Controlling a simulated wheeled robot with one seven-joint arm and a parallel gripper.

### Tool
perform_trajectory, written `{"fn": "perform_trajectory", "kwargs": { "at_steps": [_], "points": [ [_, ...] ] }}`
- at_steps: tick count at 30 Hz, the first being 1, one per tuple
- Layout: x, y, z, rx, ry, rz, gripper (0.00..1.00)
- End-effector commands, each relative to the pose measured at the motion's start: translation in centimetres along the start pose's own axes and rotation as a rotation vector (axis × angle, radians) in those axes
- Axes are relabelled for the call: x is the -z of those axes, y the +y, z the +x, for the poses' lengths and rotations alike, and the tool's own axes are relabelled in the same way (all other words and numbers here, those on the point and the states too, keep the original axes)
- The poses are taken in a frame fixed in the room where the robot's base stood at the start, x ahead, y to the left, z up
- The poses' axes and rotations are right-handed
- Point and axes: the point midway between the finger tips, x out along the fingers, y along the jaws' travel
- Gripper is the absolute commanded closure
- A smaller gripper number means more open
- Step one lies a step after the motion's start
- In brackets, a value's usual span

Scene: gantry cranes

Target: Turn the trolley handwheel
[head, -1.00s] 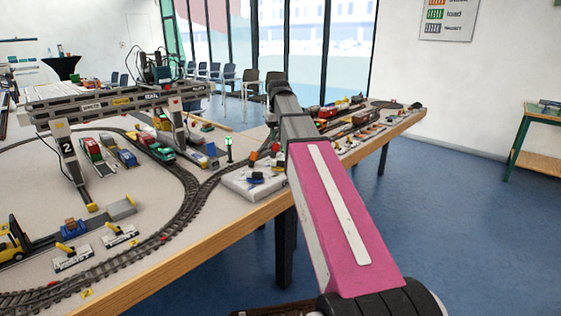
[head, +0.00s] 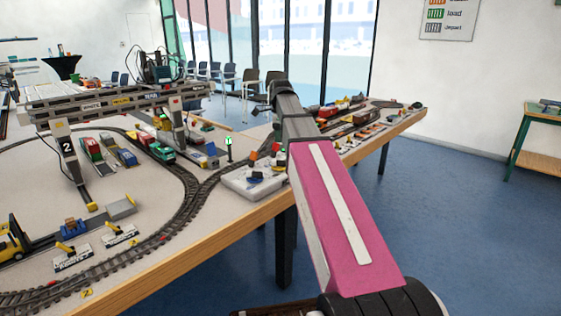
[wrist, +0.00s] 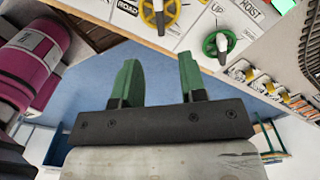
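The white control panel (head: 238,185) sits at the table's near edge, left of my arm in the head view. In the wrist view, it shows a yellow handwheel (wrist: 173,20) at the top, cut by the frame edge, and a green handwheel (wrist: 210,47) to its right. Words such as ROAD, UP and HOIST are printed near them. I cannot read which wheel is labelled trolley. My gripper (wrist: 158,75) has its two green fingers apart with nothing between them. It appears below both wheels in the picture, apart from them. In the head view my gripper cannot be made out.
The gantry crane (head: 105,100) stands over the rail tracks (head: 185,205) left of the panel. Toy trucks and wagons (head: 345,115) stand along the table. In the wrist view, a row of small items (wrist: 265,85) lies right of the green wheel. Open blue floor (head: 450,220) lies right of the table.

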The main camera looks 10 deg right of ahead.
Motion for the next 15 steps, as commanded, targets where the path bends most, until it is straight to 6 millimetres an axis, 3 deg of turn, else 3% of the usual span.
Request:
{"fn": "perform_trajectory", "kwargs": {
  "at_steps": [8,15],
  "points": [
    [0.0,0.1,0.9,-0.001,0.000,0.080,0.62],
    [0.0,0.1,4.4,-0.001,0.000,0.078,0.62]
  ]
}}
